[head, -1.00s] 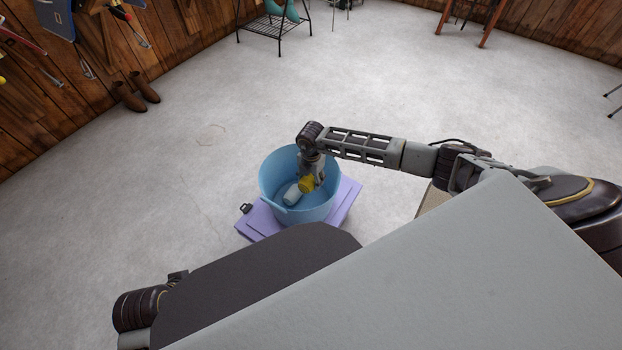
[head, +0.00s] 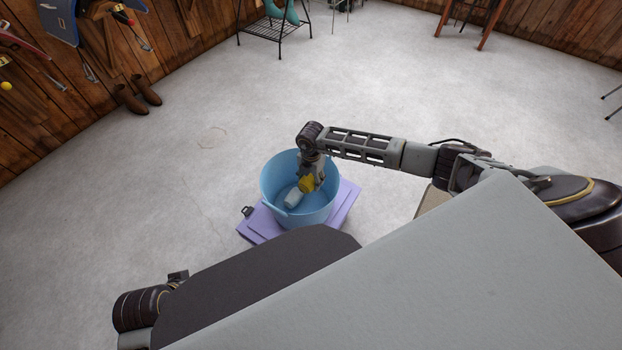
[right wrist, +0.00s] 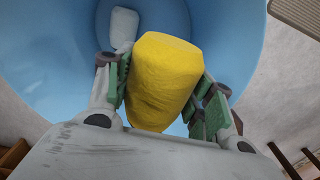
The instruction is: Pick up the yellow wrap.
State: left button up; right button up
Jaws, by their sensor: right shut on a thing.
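The yellow wrap (head: 306,184) is a thick roll inside the blue tub (head: 268,183). My right gripper (head: 314,176) reaches down into the tub and is shut on the yellow wrap. In the right wrist view the wrap (right wrist: 160,75) sits between the two green-padded fingers of my right gripper (right wrist: 163,95), one on each side. The wrap's lower end is hidden behind the gripper's palm. I cannot tell from these frames whether it touches the tub's floor. My left gripper is not in view.
A white roll (head: 292,198) lies in the tub beside the yellow wrap, also in the right wrist view (right wrist: 124,28). The tub stands on a purple box (head: 345,198). Brown boots (head: 140,93) stand by the left wall. The floor around is mostly clear.

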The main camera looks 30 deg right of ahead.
jog(key=shift+r+p, duration=1.7)
jog(key=shift+r, duration=0.05)
jog(key=shift+r+p, duration=0.35)
jog(key=shift+r, duration=0.05)
